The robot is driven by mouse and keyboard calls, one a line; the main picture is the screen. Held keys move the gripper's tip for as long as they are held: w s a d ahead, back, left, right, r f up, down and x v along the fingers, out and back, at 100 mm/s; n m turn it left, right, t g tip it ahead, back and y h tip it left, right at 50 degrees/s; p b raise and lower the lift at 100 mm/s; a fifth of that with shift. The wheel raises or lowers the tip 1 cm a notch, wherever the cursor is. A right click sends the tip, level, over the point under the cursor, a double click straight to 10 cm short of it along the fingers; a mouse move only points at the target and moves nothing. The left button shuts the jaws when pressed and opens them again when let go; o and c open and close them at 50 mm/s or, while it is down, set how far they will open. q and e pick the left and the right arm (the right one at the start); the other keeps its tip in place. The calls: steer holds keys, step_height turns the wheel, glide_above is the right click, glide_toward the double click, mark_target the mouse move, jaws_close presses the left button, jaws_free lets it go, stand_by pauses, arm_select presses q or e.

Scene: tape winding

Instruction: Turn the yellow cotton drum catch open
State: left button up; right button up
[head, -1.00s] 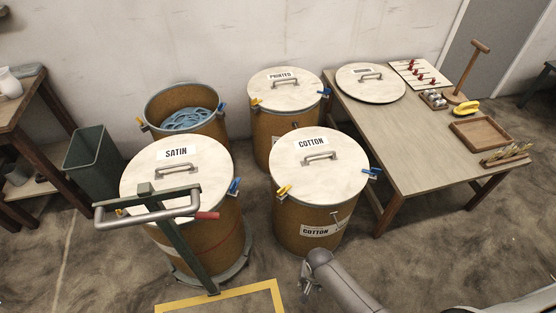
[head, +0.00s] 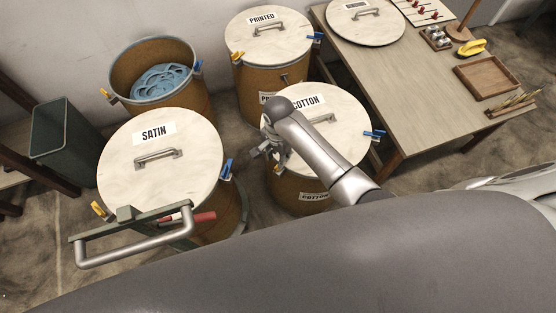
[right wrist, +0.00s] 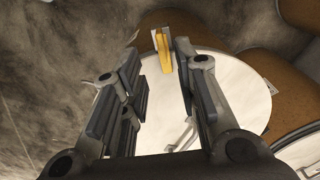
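The cotton drum (head: 302,188) is brown with a pale round lid (head: 345,117) marked COTTON, and the lid is on. Its yellow catch (right wrist: 163,50) shows in the right wrist view, at the lid's rim and between the fingers of my right gripper. The left gripper is not in view.
The cotton drum's blue catch (head: 374,135) is on its right. The satin drum (head: 215,205) stands close on the left, with a trolley handle (head: 135,243) before it. The printed drum (head: 255,85) and an open drum (head: 185,108) stand behind. A wooden table (head: 400,90) is at right.

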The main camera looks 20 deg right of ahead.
step_height(320, 180, down, 5)
steer(key=shift+w+r+b, duration=0.1)
steer(key=shift+r+b, duration=0.05)
steer(key=shift+b, duration=0.15)
steer(key=shift+f, duration=0.65)
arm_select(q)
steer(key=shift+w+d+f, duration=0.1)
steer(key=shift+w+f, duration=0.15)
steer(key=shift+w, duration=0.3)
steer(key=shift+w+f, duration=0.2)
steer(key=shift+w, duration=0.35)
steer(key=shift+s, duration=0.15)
arm_select(e)
steer(key=shift+c, duration=0.2)
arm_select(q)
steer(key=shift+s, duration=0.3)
arm_select(e)
jaws_close()
